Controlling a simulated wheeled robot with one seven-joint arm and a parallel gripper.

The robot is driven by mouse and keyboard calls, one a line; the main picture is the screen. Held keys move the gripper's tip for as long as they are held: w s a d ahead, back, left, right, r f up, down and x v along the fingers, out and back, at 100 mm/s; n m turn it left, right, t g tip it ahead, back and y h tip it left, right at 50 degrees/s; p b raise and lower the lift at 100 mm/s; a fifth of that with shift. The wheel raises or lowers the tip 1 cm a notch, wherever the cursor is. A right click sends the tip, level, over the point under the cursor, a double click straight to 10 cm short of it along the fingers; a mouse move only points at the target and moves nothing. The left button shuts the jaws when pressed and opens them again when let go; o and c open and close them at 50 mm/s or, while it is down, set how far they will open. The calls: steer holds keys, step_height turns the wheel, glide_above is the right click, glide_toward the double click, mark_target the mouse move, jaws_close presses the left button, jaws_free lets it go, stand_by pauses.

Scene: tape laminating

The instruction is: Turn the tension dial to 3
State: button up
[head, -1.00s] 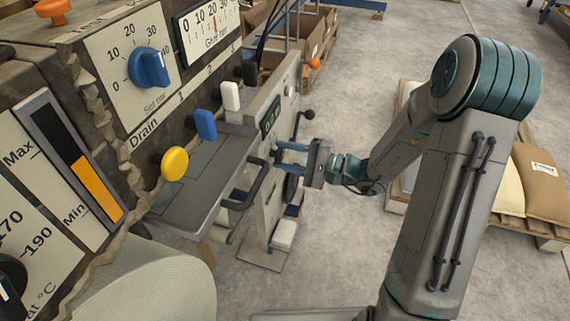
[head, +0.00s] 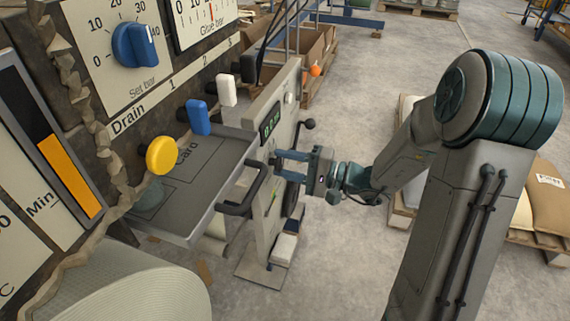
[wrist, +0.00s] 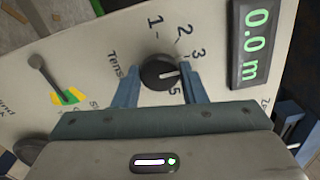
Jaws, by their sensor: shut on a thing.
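The tension dial (wrist: 158,73) is a round black knob with a white pointer line, on a pale panel in the wrist view. Its scale shows 1, 2, 3 and 5; the place between 3 and 5 is covered by a finger. The pointer aims right, at that covered stretch, past the 3. My gripper (wrist: 160,76) has its two blue fingers on either side of the dial, shut on it.
A green display (wrist: 256,45) reads 0.0 m beside the dial. A small lever (wrist: 50,80) with a coloured scale is at left. In the head view a black handle (head: 243,197) and a grey tray (head: 190,185) stand left of my gripper.

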steer(key=shift+w+d, duration=0.1)
steer(key=shift+d, duration=0.05)
steer(key=o, duration=1)
steer(key=shift+c, duration=0.2)
steer(key=p+v, duration=0.3)
steer(key=v, duration=1)
steer(key=shift+s+d, duration=0.2)
steer(key=shift+d, duration=0.15)
